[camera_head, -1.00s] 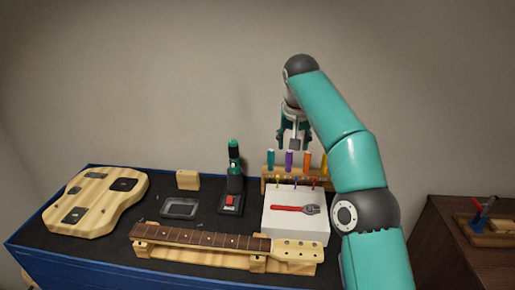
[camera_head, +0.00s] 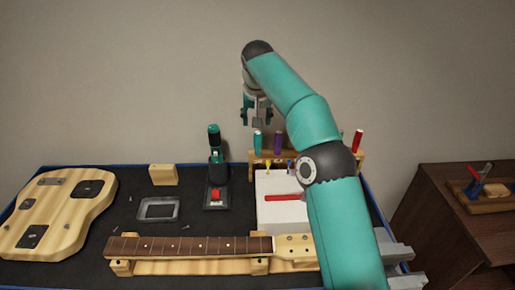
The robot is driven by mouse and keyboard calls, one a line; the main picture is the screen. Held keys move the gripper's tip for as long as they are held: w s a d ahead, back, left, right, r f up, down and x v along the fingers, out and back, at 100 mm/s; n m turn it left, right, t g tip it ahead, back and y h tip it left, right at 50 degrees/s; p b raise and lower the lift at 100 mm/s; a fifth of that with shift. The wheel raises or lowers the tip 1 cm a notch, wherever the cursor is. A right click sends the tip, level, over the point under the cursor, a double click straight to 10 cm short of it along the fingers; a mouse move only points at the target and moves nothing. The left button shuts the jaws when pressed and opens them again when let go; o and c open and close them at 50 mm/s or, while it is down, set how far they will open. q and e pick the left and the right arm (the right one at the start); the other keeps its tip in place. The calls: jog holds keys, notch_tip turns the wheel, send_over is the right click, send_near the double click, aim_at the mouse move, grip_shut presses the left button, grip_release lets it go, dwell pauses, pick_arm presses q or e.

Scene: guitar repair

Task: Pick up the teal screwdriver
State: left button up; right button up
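The teal screwdriver (camera_head: 258,143) stands upright at the left end of a wooden rack (camera_head: 255,158) at the back of the bench. My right gripper (camera_head: 257,121) points down just above its handle in the picture. Its fingers look apart and nothing shows held between them. I cannot tell how far in depth the gripper is from the handle. A purple screwdriver (camera_head: 278,143) stands just right of the teal one. My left gripper is not in view.
A red screwdriver (camera_head: 357,141) stands at the rack's right end; my arm hides the rack between. A teal-and-black tool (camera_head: 215,150) stands left. The guitar neck (camera_head: 190,246) lies across the front.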

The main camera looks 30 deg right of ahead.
aim_at(258, 133)
jog(key=x, duration=0.8)
jog(key=shift+s+d+f, duration=0.1)
jog(key=shift+s+d, duration=0.05)
jog(key=shift+s, duration=0.1)
grip_shut()
